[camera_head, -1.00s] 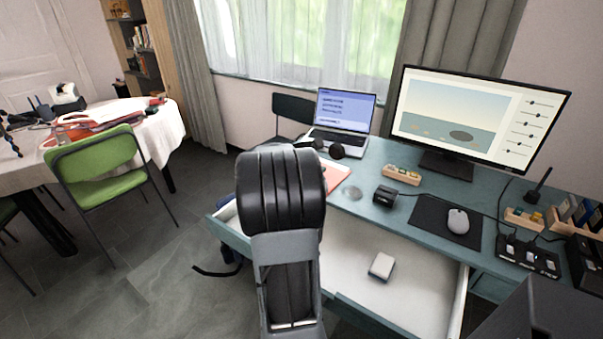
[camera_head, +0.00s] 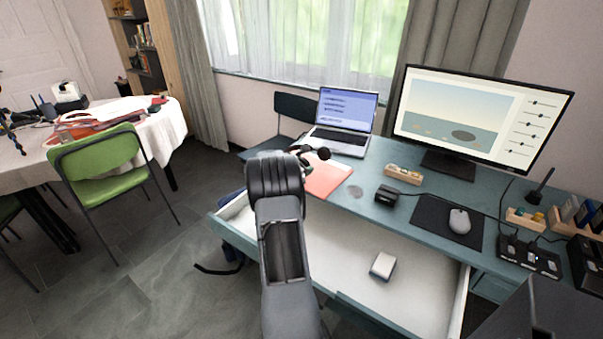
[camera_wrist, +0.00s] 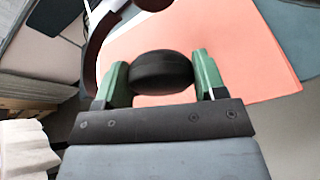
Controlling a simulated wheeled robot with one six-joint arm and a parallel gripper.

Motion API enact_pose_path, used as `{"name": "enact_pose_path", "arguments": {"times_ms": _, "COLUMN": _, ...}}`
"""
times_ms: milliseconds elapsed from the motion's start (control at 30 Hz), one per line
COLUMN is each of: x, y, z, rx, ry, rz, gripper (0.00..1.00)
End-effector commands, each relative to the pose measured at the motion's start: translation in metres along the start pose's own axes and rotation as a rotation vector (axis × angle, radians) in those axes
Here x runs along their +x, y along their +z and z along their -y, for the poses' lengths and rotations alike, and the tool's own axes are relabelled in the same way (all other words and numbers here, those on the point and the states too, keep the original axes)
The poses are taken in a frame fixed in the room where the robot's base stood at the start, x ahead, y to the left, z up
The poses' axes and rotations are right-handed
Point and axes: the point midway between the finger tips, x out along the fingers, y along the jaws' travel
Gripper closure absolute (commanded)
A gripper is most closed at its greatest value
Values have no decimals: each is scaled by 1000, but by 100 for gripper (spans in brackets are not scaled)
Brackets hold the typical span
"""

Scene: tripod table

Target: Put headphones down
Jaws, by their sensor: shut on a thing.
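My gripper (camera_wrist: 160,63) is shut on a black ear cup of the headphones (camera_wrist: 162,76), one green finger on each side. The dark brown headband curves up on the left in the wrist view, with part of the other ear cup at the top edge. In the head view, a dark ear cup of the headphones (camera_head: 323,153) shows just right of my gripper (camera_head: 303,152), and my arm hides most of the rest. They are over the salmon-coloured folder (camera_head: 325,180) on the teal desk (camera_head: 395,215). I cannot tell whether they touch it.
A laptop (camera_head: 345,115) stands behind the folder. A black box (camera_head: 387,194), a wooden block holder (camera_head: 403,174) and a monitor (camera_head: 480,115) are to the right.

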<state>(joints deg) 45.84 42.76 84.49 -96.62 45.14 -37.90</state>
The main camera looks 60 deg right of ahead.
Motion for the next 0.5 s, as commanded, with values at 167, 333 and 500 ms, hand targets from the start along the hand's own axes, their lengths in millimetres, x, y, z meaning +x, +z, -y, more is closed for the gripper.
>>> {"name": "enact_pose_path", "arguments": {"times_ms": 167, "x": 12, "y": -16, "z": -3, "rx": -2, "ry": -1, "rz": -1, "gripper": 64}}
{"name": "enact_pose_path", "arguments": {"times_ms": 333, "x": 18, "y": -34, "z": 4, "rx": -2, "ry": -1, "rz": 0, "gripper": 64}}
{"name": "enact_pose_path", "arguments": {"times_ms": 500, "x": 18, "y": -34, "z": 4, "rx": -2, "ry": 0, "rz": 0, "gripper": 64}}
